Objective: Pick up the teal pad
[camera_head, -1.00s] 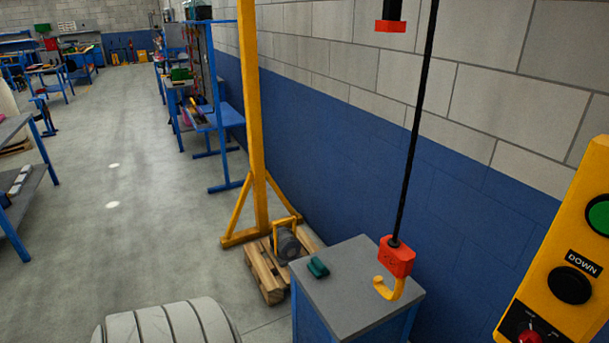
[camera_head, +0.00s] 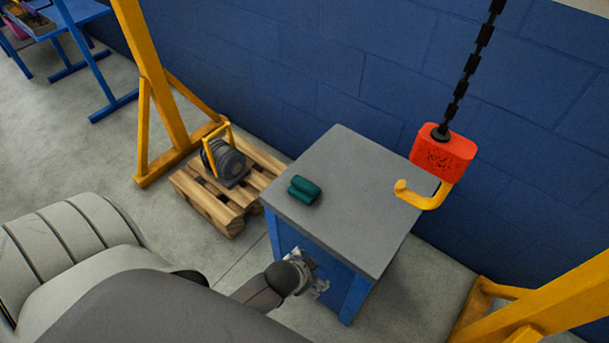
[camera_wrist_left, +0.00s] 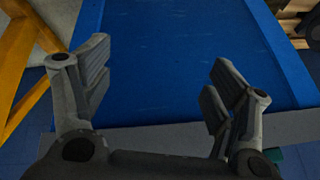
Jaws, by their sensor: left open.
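The teal pad (camera_head: 304,190) lies on the grey top of a blue cabinet (camera_head: 345,185), near its left edge. A small teal patch, likely part of the pad (camera_wrist_left: 273,154), shows at the lower right of the left wrist view, mostly hidden by my gripper. My left gripper (camera_head: 318,284) is in front of the cabinet's blue side, apart from the pad. In the left wrist view its two fingers (camera_wrist_left: 160,88) are spread wide with nothing between them. My right gripper is in neither current view.
A red hoist block (camera_head: 443,150) with a yellow hook (camera_head: 425,197) hangs by the cabinet's right side. A wooden pallet (camera_head: 215,200) carrying a grey motor (camera_head: 225,160) stands left of the cabinet. Yellow posts (camera_head: 155,75) rise nearby. The cabinet top around the pad is clear.

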